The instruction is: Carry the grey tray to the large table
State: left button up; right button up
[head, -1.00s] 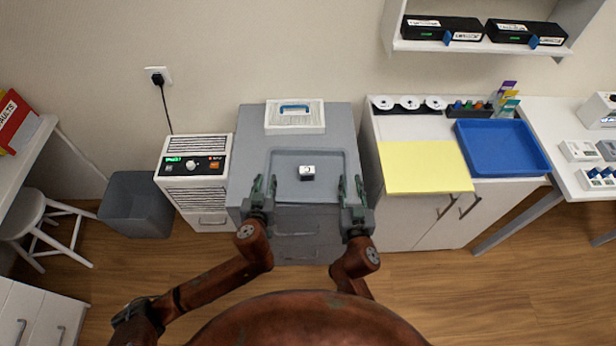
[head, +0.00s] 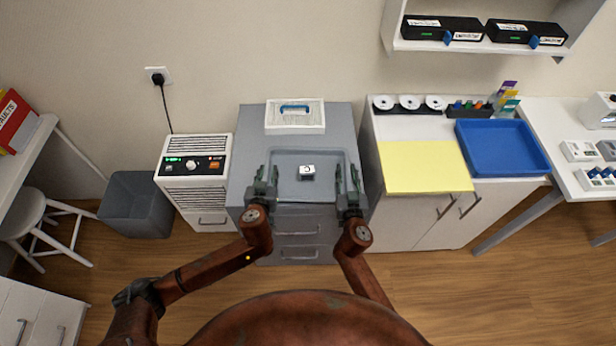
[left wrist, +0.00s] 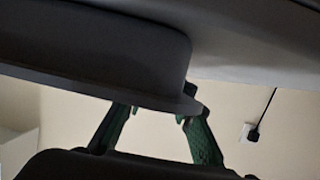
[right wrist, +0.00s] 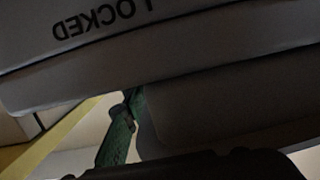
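The grey tray (head: 328,192) lies on top of the grey drawer cabinet (head: 245,140), with a small dark and white block (head: 307,172) on it. My left gripper (head: 265,172) is at the tray's left edge; its two green fingers are apart. My right gripper (head: 347,172) is at the right edge, its fingers also apart. In the left wrist view, a grey rounded edge (left wrist: 150,75) partly covers the fingertips. In the right wrist view, a grey surface lettered "LOCKED" (right wrist: 90,65) fills the top, one green finger shows, and the other is hidden.
A white box with a blue handle (head: 295,127) stands behind the tray. A white cabinet to the right carries a yellow mat (head: 425,166) and a blue tray (head: 500,148). A white table (head: 545,110) stands at far right. A white appliance (head: 193,190) and grey bin (head: 137,205) stand left.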

pick_arm(q)
jog(key=shift+c, duration=0.3)
pick_arm(e)
jog(key=shift+c, duration=0.3)
pick_arm(q)
grip_shut()
pick_arm(e)
jog(key=c, duration=0.6)
grip_shut()
